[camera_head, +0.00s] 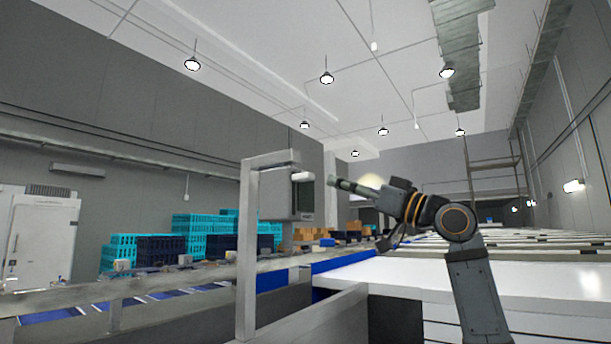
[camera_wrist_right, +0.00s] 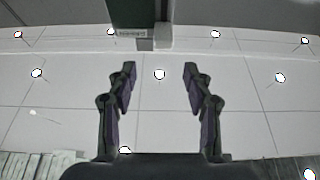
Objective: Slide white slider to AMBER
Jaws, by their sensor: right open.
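My right gripper (camera_head: 338,183) reaches toward the left of the head view, level with the top of a grey post. In the right wrist view its two fingers (camera_wrist_right: 160,68) are spread apart with nothing between them. A small white part (camera_head: 303,176) shows just left of the fingertips in the head view, by a grey box (camera_head: 303,203); I cannot tell whether it is the white slider. In the right wrist view a dark panel (camera_wrist_right: 133,14) with a small pale label hangs beyond the fingers. No AMBER marking is readable. My left gripper is not in view.
A grey post with a top arm (camera_head: 249,240) stands left of my right gripper. A conveyor rail (camera_head: 180,275) runs behind it, with stacked teal crates (camera_head: 203,233) and dark blue crates (camera_head: 160,248). A white table surface (camera_head: 420,275) lies below my right arm.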

